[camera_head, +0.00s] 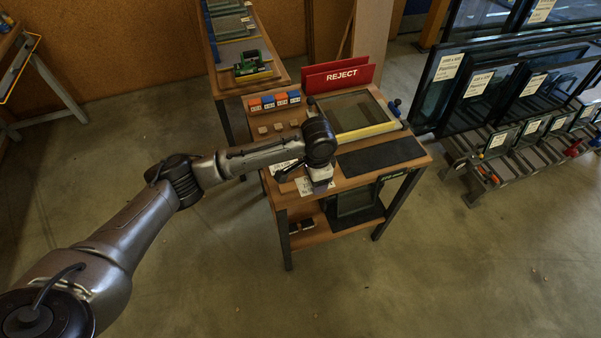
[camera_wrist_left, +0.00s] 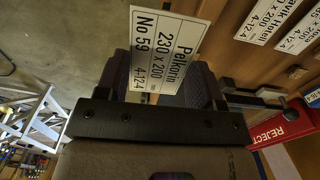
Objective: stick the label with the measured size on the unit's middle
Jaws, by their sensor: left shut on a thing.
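My left gripper (camera_head: 319,180) is above the front left part of the work table (camera_head: 290,195). In the left wrist view my left gripper (camera_wrist_left: 158,80) is shut on a white label (camera_wrist_left: 170,45), which sticks out beyond the fingers. It reads "230 x 200", "No 59" and "4-12-4". Two more white labels, one (camera_wrist_left: 268,22) and another (camera_wrist_left: 300,38), lie on the wooden top in that view. A glass unit (camera_head: 358,108) lies flat at the back right of the table, apart from the gripper. My right gripper is not in view.
A yellow strip (camera_head: 368,132) runs along the unit's front edge, with a dark mat (camera_head: 382,155) in front. The red REJECT sign (camera_head: 337,77) stands behind. Orange and blue blocks (camera_head: 274,101) stand at the back left. Racked glass units (camera_head: 480,85) stand at the right.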

